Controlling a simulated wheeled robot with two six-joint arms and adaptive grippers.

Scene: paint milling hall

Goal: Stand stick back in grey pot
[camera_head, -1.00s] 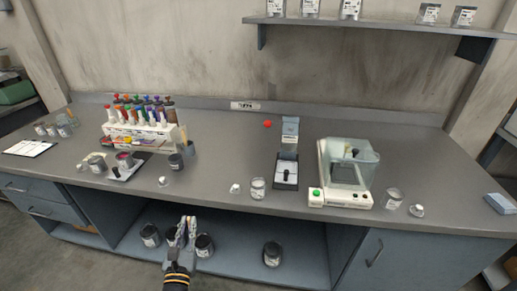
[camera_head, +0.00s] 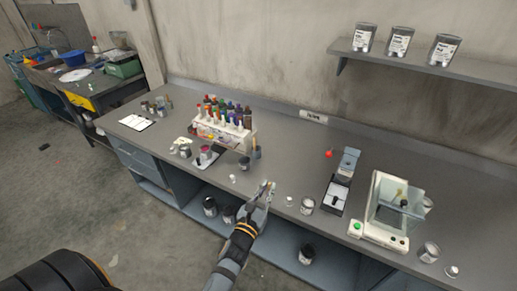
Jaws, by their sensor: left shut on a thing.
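My left gripper (camera_head: 264,190) reaches in from the bottom and is over the front edge of the counter. It is shut on the stick, which is mostly hidden between the fingers; only small pale and greenish bits show at the tips. A small dark grey pot (camera_head: 256,153) stands upright on the counter beyond the gripper, at the right end of the bottle rack, with something thin and brownish rising from it. A wider dark pot (camera_head: 244,163) stands just in front of it. The gripper is apart from both. My right gripper is out of view.
A rack of coloured bottles (camera_head: 224,130) stands behind the pots. A small white jar (camera_head: 233,179) and a glass jar (camera_head: 307,205) flank the gripper. A black-and-white device (camera_head: 335,196) and a clear-hooded balance (camera_head: 385,215) stand right. Dark cans sit on the shelf below.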

